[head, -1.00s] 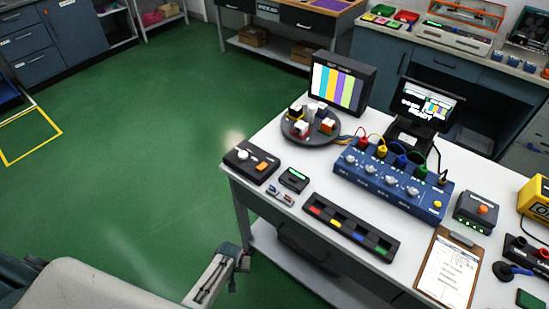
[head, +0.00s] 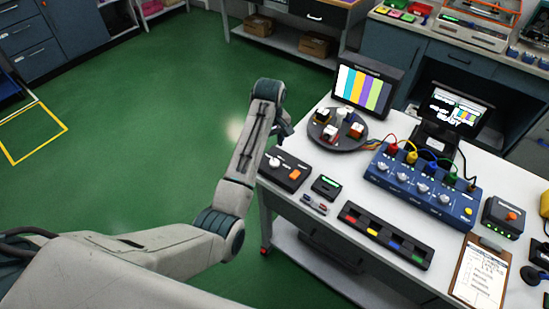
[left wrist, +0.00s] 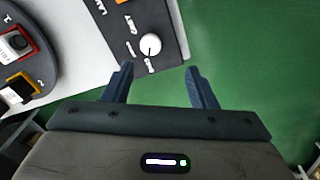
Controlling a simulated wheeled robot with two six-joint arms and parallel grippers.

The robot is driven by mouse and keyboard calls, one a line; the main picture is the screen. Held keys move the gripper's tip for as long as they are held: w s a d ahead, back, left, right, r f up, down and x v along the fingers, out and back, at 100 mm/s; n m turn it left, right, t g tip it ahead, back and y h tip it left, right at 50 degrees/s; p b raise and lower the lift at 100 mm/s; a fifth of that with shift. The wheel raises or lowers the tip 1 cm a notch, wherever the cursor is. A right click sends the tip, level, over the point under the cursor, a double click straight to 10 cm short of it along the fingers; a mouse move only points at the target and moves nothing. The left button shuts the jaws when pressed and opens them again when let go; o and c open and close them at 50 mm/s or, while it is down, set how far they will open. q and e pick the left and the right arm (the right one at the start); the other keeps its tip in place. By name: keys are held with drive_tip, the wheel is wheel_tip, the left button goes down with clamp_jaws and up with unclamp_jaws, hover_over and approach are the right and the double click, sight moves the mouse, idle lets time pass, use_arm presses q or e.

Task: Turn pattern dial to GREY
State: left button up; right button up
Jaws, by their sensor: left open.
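The pattern dial is a white knob (head: 275,162) on a black control box (head: 290,181) at the near left corner of the white table. In the left wrist view the knob (left wrist: 150,44) shows just beyond and between my fingertips, with white labels around it too small to read surely. The knob carries a short dark mark. My left gripper (left wrist: 159,68) is open and empty, apart from the knob. In the head view my left gripper (head: 286,129) hangs beside the box's far-left side, partly hidden by the wrist. My right gripper is not in view.
A monitor (head: 363,90) shows coloured bars. A round dark tray (head: 322,143) with small cube-like parts stands close to the box. An orange button (head: 295,174) is on the same box. A blue cabled unit (head: 420,188) stands to the right. Green floor (head: 150,110) lies open left.

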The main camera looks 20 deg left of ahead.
sight(274, 162)
use_arm(q)
drive_tip(key=f+p, duration=0.1)
drive_tip(key=f, duration=0.1)
drive_tip(key=w+f+p, duration=0.1)
drive_tip(key=f, duration=0.2)
drive_tip(key=f+p, duration=0.1)
drive_tip(key=f, duration=0.1)
drive_tip(key=shift+w+d+f, duration=0.25)
drive_tip(key=shift+d+f, duration=0.05)
drive_tip(key=shift+d, duration=0.1)
drive_tip(key=shift+f, duration=0.85)
drive_tip(key=c, duration=0.8)
drive_tip(key=shift+c, duration=0.8)
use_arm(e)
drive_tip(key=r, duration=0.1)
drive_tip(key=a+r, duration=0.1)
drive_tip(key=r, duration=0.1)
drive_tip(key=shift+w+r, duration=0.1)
